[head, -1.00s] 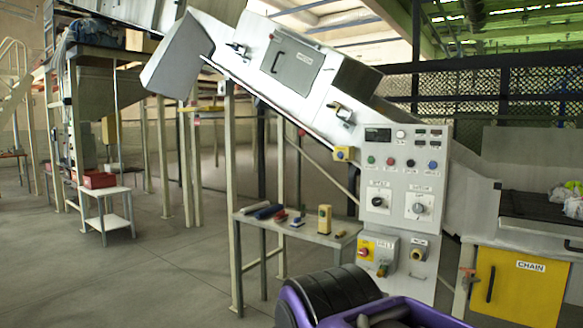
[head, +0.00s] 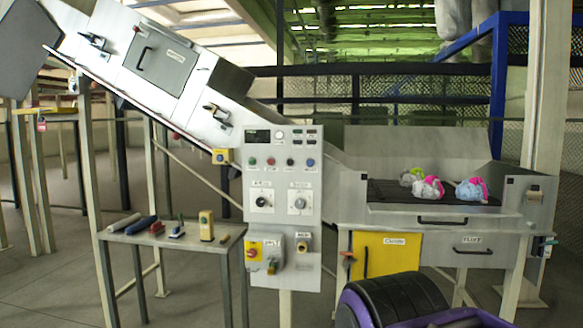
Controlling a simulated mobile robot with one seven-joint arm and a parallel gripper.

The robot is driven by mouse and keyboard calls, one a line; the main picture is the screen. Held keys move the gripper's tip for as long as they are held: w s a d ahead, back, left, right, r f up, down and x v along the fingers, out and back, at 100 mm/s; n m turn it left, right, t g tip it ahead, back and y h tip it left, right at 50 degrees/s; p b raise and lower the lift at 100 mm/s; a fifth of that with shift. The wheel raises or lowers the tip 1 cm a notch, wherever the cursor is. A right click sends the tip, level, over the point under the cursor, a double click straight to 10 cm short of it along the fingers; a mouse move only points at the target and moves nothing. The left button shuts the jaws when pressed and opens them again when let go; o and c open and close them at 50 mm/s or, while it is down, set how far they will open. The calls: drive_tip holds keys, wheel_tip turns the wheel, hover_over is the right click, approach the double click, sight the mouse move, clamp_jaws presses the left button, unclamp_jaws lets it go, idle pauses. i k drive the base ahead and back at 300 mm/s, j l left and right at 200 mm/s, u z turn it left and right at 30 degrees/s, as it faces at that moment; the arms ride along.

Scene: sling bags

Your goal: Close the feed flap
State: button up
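The feed end (head: 345,210) of the grey inclined conveyor is at the right, with an open top over a dark belt (head: 385,192). A plain grey plate (head: 405,148) stands raised behind the belt; it may be the feed flap, but I cannot tell for sure. Small sling bags in white, pink, green and blue (head: 428,188) lie on the belt. Below the opening is a dark handle (head: 443,221). A grey front panel (head: 472,243) with its own handle and a blurred label sits under it. My gripper is not in view.
A yellow door (head: 388,256) is beside the grey panel and looks shut. The control panel (head: 282,190) stands left of the feed end. A small bench (head: 165,233) with tools is further left. A hatch (head: 162,62) on the incline looks shut. A blue post (head: 497,105) stands behind at right.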

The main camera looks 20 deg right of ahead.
sight(420, 210)
drive_tip(key=k+j+z, duration=0.1)
drive_tip(key=z, duration=1.15)
drive_tip(key=i+j+z, duration=0.1)
drive_tip(key=i+j, duration=0.2)
drive_tip(key=i, duration=0.2)
drive_tip(key=i+j+z, duration=0.1)
drive_tip(key=i+j, duration=0.25)
drive_tip(key=i, duration=0.2)
